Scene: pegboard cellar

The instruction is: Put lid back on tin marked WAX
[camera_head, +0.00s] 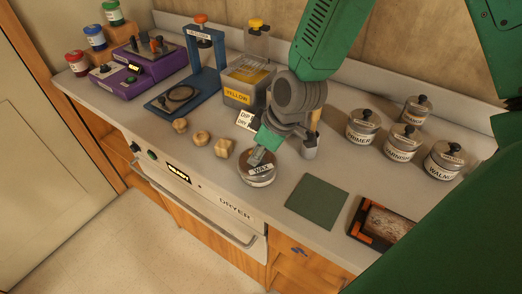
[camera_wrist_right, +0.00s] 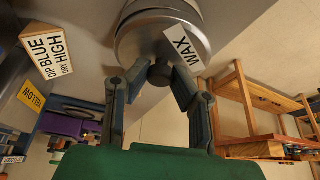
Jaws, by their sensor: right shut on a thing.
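The tin marked WAX (camera_head: 258,180) stands on the counter near its front edge; its label also shows in the wrist view (camera_wrist_right: 180,42). My right gripper (camera_head: 258,156) is over the tin, its fingers pointing down. In the wrist view my right gripper (camera_wrist_right: 157,84) is closed around the dark knob (camera_wrist_right: 159,73) of the round grey lid (camera_wrist_right: 135,35). The lid is at the tin's top; whether it is fully seated or slightly above, I cannot tell. My left gripper is not in view.
Several lidded tins, such as PRIMER (camera_head: 363,127), stand at the right. Wooden knobs (camera_head: 201,138) and a yellow-labelled bin (camera_head: 245,92) are to the left.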

